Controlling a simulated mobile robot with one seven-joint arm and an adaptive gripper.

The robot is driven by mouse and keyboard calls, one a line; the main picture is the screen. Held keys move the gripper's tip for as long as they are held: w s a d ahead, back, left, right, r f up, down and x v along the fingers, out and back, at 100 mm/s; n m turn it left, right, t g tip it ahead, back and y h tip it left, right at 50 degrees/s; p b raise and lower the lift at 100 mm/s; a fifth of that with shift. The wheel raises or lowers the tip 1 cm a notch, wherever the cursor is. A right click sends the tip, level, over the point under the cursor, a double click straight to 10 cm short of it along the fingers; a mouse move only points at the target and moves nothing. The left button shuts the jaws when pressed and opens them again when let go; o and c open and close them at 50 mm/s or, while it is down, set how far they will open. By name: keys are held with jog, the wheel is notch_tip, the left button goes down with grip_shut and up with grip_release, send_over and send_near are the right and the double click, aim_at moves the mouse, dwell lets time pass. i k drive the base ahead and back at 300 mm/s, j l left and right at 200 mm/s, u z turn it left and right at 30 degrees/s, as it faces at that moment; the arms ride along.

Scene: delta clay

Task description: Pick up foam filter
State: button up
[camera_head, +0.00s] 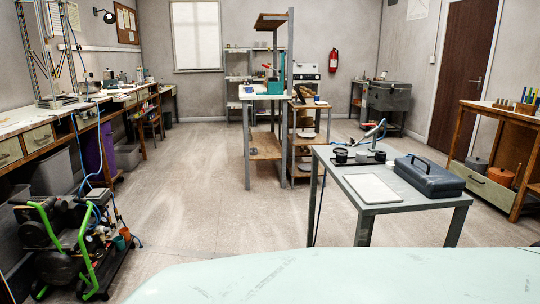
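I cannot make out a foam filter for certain in the head view. Small dark round items (341,155) stand on a black strip on the grey metal table (414,204) at right of centre. They are too small to tell what they are. My gripper is not in view.
The grey table also bears a white flat panel (371,188) and a dark blue toolbox (429,176). A compressor with green handles (66,250) stands front left by a long workbench (20,122). A shelf unit (265,145) stands mid-room. Open floor (195,200) lies left of centre.

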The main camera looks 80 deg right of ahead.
aim_at(360, 156)
jog(key=z, duration=3.1)
